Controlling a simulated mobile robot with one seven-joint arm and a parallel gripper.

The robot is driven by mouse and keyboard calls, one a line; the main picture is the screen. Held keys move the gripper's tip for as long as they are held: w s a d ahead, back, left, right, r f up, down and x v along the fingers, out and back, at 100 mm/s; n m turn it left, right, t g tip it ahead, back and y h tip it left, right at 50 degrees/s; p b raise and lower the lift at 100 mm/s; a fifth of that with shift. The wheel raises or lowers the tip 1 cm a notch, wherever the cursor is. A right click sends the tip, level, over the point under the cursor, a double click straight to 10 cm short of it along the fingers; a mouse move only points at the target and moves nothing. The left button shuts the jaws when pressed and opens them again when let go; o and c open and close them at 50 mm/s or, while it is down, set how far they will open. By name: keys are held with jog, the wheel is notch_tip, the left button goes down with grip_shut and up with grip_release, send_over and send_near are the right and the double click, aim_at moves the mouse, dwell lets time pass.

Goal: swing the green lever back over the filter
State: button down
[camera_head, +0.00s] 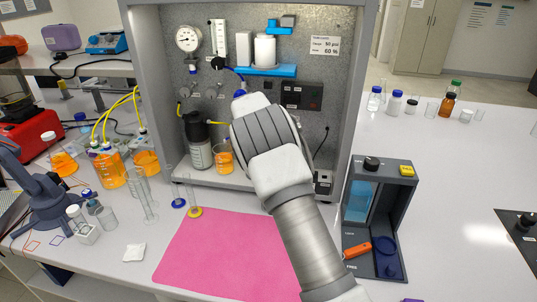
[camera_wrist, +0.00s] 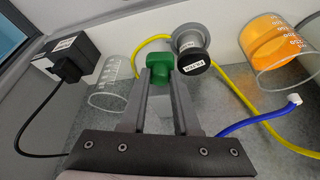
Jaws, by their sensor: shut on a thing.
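The green lever (camera_wrist: 159,64) shows in the wrist view as a short green piece at the tips of my gripper (camera_wrist: 161,78). My two fingers are on either side of it, shut on it. A grey round body with a black cap (camera_wrist: 194,62) and a small label stands just to the right of the lever; I cannot tell whether this is the filter. In the head view my arm hides the lever and my fingers. There a white cylinder (camera_head: 265,50) stands on a blue bracket (camera_head: 262,70) on the rig's back panel, above my wrist.
An orange-filled beaker (camera_wrist: 277,45), a clear beaker (camera_wrist: 110,92), a black box with a cable (camera_wrist: 66,60), a yellow tube (camera_wrist: 235,88) and a blue tube (camera_wrist: 262,118) surround my gripper. The rig's side walls flank my arm. A pink mat (camera_head: 220,250) lies in front.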

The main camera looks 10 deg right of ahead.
jog(key=shift+w+a+m+g+h+p, duration=0.25)
jog(key=shift+w+a+m+p, duration=0.15)
jog(key=shift+m, duration=0.45)
jog(key=shift+w+a+m+g+h+p, duration=0.2)
jog(key=shift+m+p, duration=0.3)
jog(key=shift+m, duration=0.35)
jog(key=c, duration=0.6)
grip_release()
jog(key=shift+c, duration=0.2)
jog(key=v, duration=1.7)
jog(key=shift+r, duration=0.2)
jog(key=shift+a, duration=0.15)
